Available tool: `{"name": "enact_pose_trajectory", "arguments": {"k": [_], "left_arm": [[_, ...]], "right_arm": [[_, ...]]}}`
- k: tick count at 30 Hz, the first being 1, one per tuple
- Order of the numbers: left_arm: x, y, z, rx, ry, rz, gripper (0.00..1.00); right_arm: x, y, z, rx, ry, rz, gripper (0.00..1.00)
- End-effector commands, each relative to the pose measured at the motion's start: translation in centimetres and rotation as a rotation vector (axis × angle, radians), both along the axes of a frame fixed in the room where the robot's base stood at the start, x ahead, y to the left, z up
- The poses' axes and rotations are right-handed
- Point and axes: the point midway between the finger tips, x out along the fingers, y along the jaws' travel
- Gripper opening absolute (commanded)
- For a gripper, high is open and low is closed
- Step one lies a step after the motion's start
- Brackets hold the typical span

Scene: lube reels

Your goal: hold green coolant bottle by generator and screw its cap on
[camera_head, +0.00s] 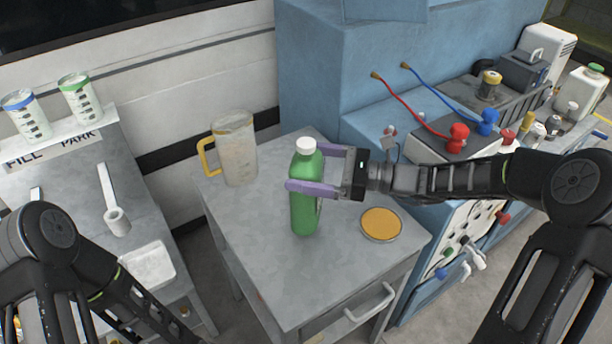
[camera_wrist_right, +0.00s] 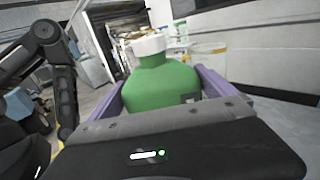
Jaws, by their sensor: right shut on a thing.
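The green coolant bottle (camera_head: 305,205) stands upright on the grey cabinet top, with a white cap (camera_head: 306,145) on its neck. My right gripper (camera_head: 308,170) reaches in from the right with its purple fingers around the bottle's upper body, shut on it. In the right wrist view the bottle (camera_wrist_right: 160,88) sits between the two fingers, and its white cap (camera_wrist_right: 148,45) shows above. I cannot tell how tight the cap is. My left arm shows at the lower left, but its gripper is out of the picture.
A clear jug (camera_head: 236,150) with a yellow handle stands behind left on the grey cabinet (camera_head: 262,240). An orange-topped round dish (camera_head: 381,224) lies at its right. The blue machine (camera_head: 320,70) stands behind. A white tray (camera_head: 148,266) lies on the left bench.

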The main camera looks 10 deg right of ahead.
Motion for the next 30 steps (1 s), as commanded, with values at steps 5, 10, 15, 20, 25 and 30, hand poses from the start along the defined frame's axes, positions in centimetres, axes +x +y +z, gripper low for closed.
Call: {"name": "enact_pose_trajectory", "arguments": {"k": [5, 10, 15, 20, 25, 30], "left_arm": [[0.0, 0.0, 0.2, 0.000, 0.000, 0.000, 0.60], [0.0, 0.0, 0.2, 0.000, 0.000, 0.000, 0.60], [0.0, 0.0, 0.2, 0.000, 0.000, 0.000, 0.60], [0.0, 0.0, -0.1, 0.000, 0.000, 0.000, 0.60], [0.0, 0.0, 0.0, 0.000, 0.000, 0.000, 0.60], [0.0, 0.0, 0.1, 0.000, 0.000, 0.000, 0.60]], "right_arm": [[0.0, 0.0, -2.2, 0.003, 0.001, 0.000, 0.00], [0.0, 0.0, -3.1, 0.000, -0.002, 0.000, 0.00], [0.0, 0.0, -3.1, 0.000, -0.002, 0.000, 0.00], [0.0, 0.0, -3.5, 0.001, -0.002, 0.000, 0.00], [0.0, 0.0, -3.5, -0.001, 0.000, 0.000, 1.00], [0.0, 0.0, -3.4, -0.001, 0.000, 0.000, 1.00]]}}
